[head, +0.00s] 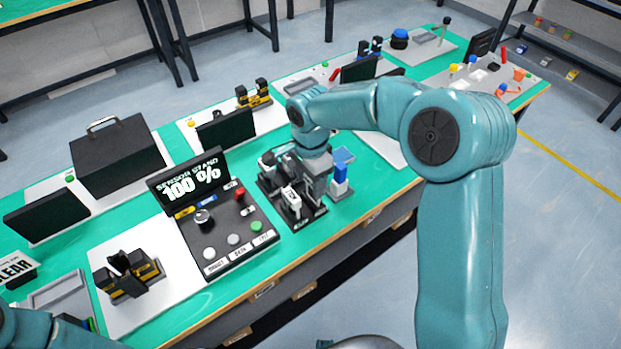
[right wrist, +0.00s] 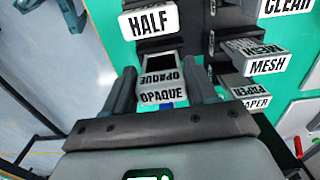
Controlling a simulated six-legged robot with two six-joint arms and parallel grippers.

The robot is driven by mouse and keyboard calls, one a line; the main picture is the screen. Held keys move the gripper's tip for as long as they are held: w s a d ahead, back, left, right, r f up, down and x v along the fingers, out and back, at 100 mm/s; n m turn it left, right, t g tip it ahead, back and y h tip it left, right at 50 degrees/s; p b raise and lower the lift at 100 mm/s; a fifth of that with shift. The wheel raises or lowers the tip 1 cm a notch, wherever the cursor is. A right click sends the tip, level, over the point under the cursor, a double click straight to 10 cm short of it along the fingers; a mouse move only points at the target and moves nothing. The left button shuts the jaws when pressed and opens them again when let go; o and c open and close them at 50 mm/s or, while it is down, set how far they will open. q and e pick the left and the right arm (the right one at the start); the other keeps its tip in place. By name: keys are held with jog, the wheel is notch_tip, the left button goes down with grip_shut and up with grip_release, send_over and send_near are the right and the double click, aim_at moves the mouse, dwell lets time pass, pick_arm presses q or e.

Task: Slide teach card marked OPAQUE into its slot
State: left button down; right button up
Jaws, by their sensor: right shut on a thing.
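The teach card marked OPAQUE (right wrist: 163,97) is between the two fingers of my right gripper (right wrist: 163,92) in the right wrist view, and the fingers are shut on it. In the head view my right gripper (head: 316,188) points down at a dark card rack (head: 294,207) right of the sensor stand. The gripper and arm hide part of the rack there. I cannot tell whether the card is seated in a slot or lifted. The sensor stand (head: 214,222) has a screen reading 100 %. My left gripper is outside the head view.
Cards marked HALF (right wrist: 150,21), MESH (right wrist: 268,66) and PAPER (right wrist: 250,102) are close around the held card. A blue-topped grey block (head: 342,170) stands just right of the gripper. A black and yellow fixture (head: 127,276) is left of the stand.

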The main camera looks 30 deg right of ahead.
jog(key=shift+f+b, duration=0.85)
jog(key=shift+f, duration=0.25)
jog(key=o, duration=1.2)
jog(key=shift+r, duration=0.1)
notch_tip(320, 180, up, 16)
jog(key=shift+p, duration=0.45)
